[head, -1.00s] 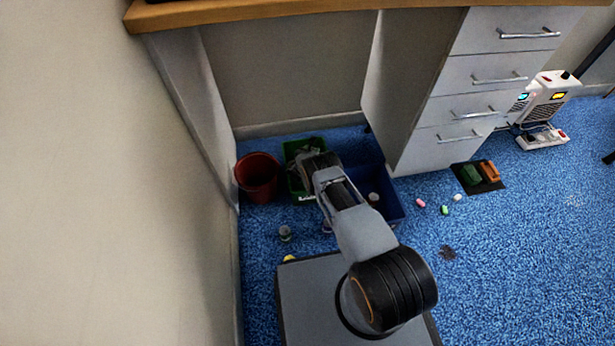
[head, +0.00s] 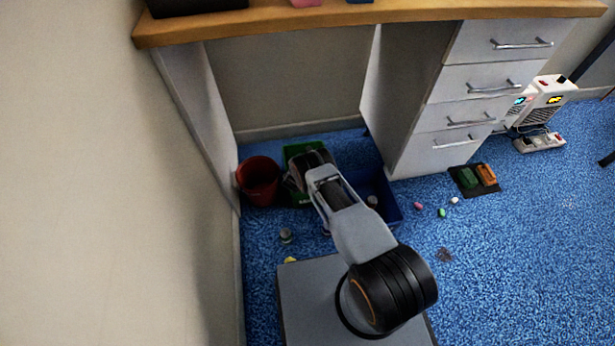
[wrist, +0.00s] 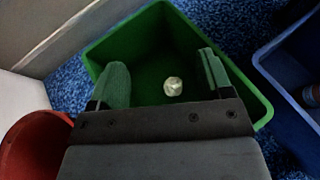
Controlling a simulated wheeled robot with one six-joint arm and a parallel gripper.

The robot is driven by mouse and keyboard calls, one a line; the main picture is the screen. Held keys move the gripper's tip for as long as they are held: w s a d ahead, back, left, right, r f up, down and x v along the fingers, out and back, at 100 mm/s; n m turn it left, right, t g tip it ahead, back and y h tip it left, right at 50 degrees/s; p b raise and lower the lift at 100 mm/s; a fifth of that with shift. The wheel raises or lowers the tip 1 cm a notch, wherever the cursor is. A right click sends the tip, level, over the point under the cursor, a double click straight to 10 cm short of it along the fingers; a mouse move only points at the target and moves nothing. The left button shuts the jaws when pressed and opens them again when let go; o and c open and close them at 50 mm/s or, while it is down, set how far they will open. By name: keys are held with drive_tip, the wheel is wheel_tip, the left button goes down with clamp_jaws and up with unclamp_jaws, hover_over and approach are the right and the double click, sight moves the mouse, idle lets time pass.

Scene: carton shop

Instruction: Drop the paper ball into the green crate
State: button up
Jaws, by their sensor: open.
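The green crate (wrist: 142,45) stands on the floor under the desk; in the head view its rim (head: 300,148) shows behind my arm. A small crumpled whitish paper ball (wrist: 173,86) lies on the crate's floor in the wrist view, seen between my two fingers. My gripper (wrist: 165,80) is over the crate with its green-padded fingers spread wide apart, and nothing is held between them. In the head view my arm hides the ball and most of the crate.
A red bin (head: 259,182) stands left of the crate, and a blue crate (head: 385,205) stands right of it with items inside. A jar (head: 286,236) and a yellow thing (head: 290,261) lie in front. Small pieces (head: 441,212) and a dark mat (head: 473,181) are at right.

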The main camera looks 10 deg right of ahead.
drive_tip(key=p+v, duration=0.2)
drive_tip(key=v, duration=0.6)
drive_tip(key=shift+s+a+r+p, duration=0.2)
drive_tip(key=shift+s+p, duration=0.1)
drive_tip(key=shift+p, duration=0.1)
